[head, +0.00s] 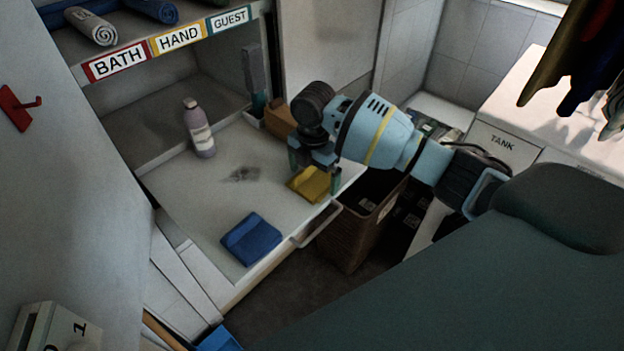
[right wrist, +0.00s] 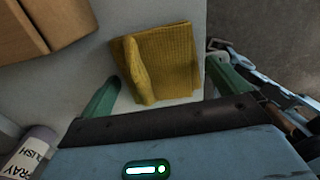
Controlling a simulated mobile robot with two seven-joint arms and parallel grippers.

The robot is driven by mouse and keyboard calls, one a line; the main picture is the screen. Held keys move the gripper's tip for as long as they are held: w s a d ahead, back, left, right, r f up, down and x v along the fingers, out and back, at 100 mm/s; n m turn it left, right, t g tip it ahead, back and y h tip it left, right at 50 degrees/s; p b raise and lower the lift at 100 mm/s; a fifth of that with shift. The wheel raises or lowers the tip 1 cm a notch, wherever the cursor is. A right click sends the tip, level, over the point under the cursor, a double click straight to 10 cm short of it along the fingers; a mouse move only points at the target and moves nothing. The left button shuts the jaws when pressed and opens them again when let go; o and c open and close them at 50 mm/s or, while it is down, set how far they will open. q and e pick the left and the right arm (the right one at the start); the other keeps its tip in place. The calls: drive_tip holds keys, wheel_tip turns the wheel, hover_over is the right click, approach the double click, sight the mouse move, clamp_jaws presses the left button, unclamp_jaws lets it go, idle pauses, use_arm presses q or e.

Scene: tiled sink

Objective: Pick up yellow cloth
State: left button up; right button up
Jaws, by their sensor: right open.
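The yellow cloth (head: 311,184) lies folded on the white shelf surface (head: 215,215) near its right front edge. In the right wrist view the cloth (right wrist: 160,65) shows a ribbed weave and a raised fold on its left side. My right gripper (head: 314,165) is open above the cloth and partly covers it in the head view. In the right wrist view its two green fingers (right wrist: 165,90) stand on either side of the cloth. I cannot tell whether they touch it. My left gripper is not in view.
A blue cloth (head: 251,239) lies at the front of the surface. A purple-grey bottle (head: 199,128) stands at the back left. A brown box (head: 279,118) is behind my gripper. A wicker basket (head: 352,236) stands beside the right edge. Rolled towels (head: 91,26) lie on the upper shelf.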

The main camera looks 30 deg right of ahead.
sight(315, 180)
drive_tip(key=c, duration=0.7)
drive_tip(key=shift+o, duration=0.2)
drive_tip(key=shift+r, duration=0.45)
drive_tip(key=r, duration=0.2)
drive_tip(key=shift+s+d+r, duration=0.1)
drive_tip(key=shift+s+r, duration=0.25)
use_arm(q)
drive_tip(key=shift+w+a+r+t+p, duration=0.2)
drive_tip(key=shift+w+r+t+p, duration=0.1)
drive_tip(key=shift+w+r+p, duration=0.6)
use_arm(e)
drive_tip(key=s+d+r, duration=0.1)
drive_tip(key=s+d, duration=0.1)
drive_tip(key=s, duration=1.3)
drive_tip(key=shift+d+r, duration=0.15)
drive_tip(key=shift+d, duration=0.1)
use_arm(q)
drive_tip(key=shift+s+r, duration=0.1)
